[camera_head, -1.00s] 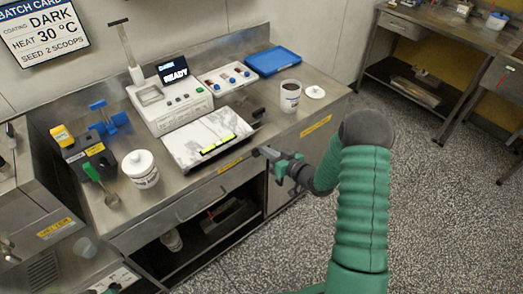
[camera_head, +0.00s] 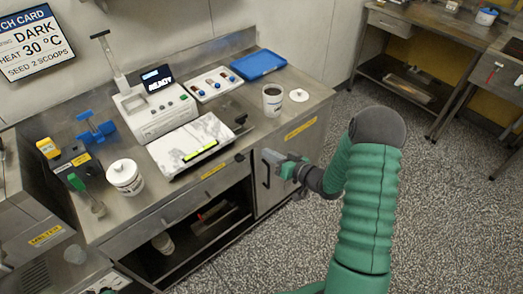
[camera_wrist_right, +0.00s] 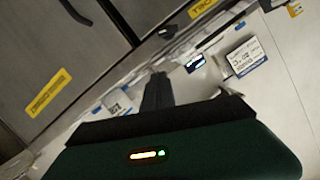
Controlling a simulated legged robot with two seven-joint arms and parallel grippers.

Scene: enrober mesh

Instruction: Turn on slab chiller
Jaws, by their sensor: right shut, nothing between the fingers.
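A marble slab (camera_head: 186,147) with a bright yellow-green strip (camera_head: 200,149) along its front lies near the counter's front edge in the head view. A small dark knob (camera_head: 240,157) sits on the counter front right of a yellow label. I cannot read a chiller name or tell whether it is on. My right gripper (camera_head: 267,155) is shut and empty, in front of the cabinet, right of the knob and apart from it. Its dark fingers (camera_wrist_right: 156,93) show together in the right wrist view. My left gripper is not seen.
Behind the slab stands a white machine (camera_head: 158,112) with a lit display reading READY. A white tub (camera_head: 124,177), a brown-filled cup (camera_head: 272,101) and a blue tray (camera_head: 258,65) stand on the counter. A cabinet handle (camera_head: 266,170) is close to my right gripper. Open floor lies right.

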